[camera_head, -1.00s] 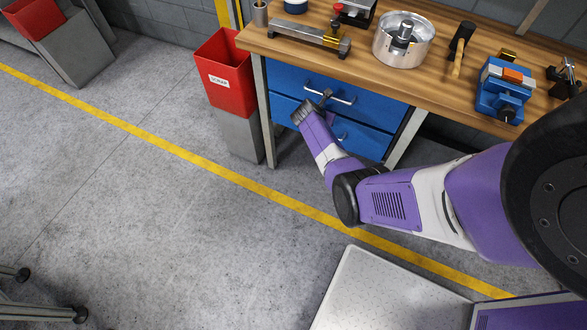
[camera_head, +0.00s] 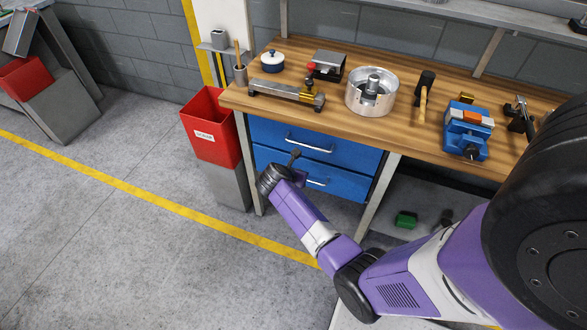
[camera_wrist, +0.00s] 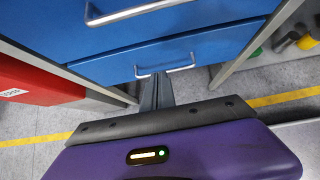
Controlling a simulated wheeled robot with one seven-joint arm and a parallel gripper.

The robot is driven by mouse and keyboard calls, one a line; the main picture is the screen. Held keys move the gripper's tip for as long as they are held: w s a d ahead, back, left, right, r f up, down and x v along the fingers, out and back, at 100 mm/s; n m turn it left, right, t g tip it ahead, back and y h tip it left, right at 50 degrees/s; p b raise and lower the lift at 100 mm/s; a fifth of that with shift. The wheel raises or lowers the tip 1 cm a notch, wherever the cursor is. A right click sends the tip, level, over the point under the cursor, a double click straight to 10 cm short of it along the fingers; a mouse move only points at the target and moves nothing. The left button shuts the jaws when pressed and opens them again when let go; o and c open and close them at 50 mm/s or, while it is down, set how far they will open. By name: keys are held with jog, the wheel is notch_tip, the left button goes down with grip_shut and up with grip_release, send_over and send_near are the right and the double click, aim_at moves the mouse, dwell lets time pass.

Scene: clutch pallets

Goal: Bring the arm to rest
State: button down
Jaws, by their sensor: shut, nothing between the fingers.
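My gripper (camera_head: 294,156) is in front of the blue drawers (camera_head: 345,185) under the workbench, at the end of my purple and white arm. In the wrist view my gripper (camera_wrist: 156,92) has its fingers together and empty, pointing towards the lower drawer handle (camera_wrist: 165,70). In that view the fingertips end close to this handle; I cannot tell whether they touch it. The drawers appear shut.
A red bin (camera_head: 211,127) stands left of the workbench (camera_head: 330,117). The bench holds a metal chuck (camera_head: 370,95), a hammer (camera_head: 423,97), a blue vise (camera_head: 466,130) and other tools. A green item (camera_head: 405,219) lies below. The floor at left is clear.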

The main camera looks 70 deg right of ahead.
jog(key=shift+a+r, duration=0.15)
jog(key=w+a+r+m+t, duration=0.1)
jog(key=w+r+m+t, duration=0.4)
jog(key=w+m, duration=0.15)
jog(key=a+r+m+t+y, duration=0.1)
jog(key=a+r+m+t, duration=0.2)
jog(key=a, duration=0.4)
jog(key=a+r+m+t, duration=0.3)
jog(key=a, duration=0.4)
jog(key=s+a+r+m+t+y, duration=0.1)
jog(key=s+a+r+m+y, duration=0.1)
jog(key=s+a+r, duration=0.3)
jog(key=s+a+r+m+t+y, duration=0.1)
jog(key=s+a+r+m+y, duration=0.1)
jog(key=s+a+r, duration=0.4)
jog(key=s+a+r+m+t+y, duration=0.1)
jog(key=s+a+r+y, duration=0.3)
jog(key=s+a, duration=0.9)
jog(key=shift+s+r+m, duration=0.45)
jog(key=shift+s+r, duration=0.25)
jog(key=shift+s, duration=0.55)
